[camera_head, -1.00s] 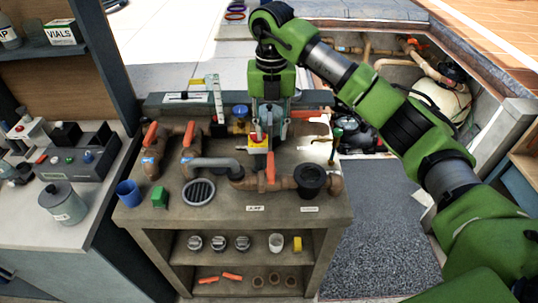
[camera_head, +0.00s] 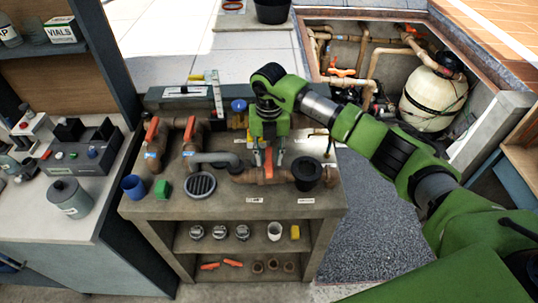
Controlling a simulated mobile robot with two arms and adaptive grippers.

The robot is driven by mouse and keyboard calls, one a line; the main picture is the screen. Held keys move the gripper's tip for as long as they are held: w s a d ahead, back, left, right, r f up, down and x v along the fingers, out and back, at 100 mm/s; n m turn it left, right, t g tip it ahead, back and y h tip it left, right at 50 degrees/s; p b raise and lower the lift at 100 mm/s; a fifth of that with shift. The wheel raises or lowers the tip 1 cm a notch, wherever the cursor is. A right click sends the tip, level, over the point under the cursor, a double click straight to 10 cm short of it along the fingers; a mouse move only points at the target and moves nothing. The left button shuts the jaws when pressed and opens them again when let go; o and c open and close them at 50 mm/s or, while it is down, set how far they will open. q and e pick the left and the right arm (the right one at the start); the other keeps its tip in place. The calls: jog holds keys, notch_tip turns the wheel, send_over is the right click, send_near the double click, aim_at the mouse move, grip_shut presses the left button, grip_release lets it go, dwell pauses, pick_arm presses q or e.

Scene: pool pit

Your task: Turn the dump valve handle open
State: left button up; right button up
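An orange lever handle (camera_head: 268,162) stands up from the brown pipe (camera_head: 245,175) at the front right of the bench top, behind a small label too small to read surely. I take it as the dump valve handle. My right gripper (camera_head: 268,158) points down over it. Its two dark fingers are apart, one on each side of the handle, with gaps showing. No contact is clear, and the gripper body hides the handle's surroundings behind. My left gripper is not in view.
Two other orange handles (camera_head: 152,129) (camera_head: 190,128) stand on pipes at the left. A black round fitting (camera_head: 306,172) sits just right of the handle. A round drain grate (camera_head: 201,185), a blue cup (camera_head: 134,187) and a green block (camera_head: 162,189) are on the bench front.

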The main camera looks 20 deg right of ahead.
grip_shut()
